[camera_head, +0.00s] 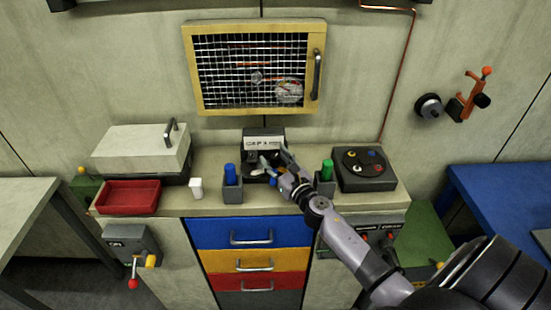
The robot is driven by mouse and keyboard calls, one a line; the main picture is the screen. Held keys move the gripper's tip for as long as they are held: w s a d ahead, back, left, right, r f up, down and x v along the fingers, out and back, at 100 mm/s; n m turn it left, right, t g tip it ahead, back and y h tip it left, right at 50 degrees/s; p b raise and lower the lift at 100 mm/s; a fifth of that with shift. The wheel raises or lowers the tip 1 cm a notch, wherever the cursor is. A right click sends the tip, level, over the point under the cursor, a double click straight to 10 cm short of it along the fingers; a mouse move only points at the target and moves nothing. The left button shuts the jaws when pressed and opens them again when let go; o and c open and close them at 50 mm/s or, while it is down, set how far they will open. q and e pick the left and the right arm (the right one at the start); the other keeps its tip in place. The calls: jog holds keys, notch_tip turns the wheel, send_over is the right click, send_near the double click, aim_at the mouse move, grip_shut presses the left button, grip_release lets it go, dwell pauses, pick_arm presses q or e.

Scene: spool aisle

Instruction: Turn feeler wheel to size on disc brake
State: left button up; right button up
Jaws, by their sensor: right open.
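A small black device with a white label plate (264,143) stands at the back middle of the counter; its lettering seems to start with "GAP", and it may be the disc brake with the feeler wheel. Small pale and blue parts show at its front, but I cannot make out the wheel or its size mark. My right gripper (275,166) is open right in front of this device and partly hides it. I cannot tell whether its fingers touch anything. My left gripper is not in view.
A blue cylinder in a grey holder (232,190) and a green one in a holder (326,188) flank the gripper. A black box with a round dial (364,168) stands right, a white cup (196,188) and red tray (128,196) left. A mesh-door cabinet (315,112) hangs above.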

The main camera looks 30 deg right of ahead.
jog(key=shift+c, duration=0.2)
grip_shut()
dwell(0.5)
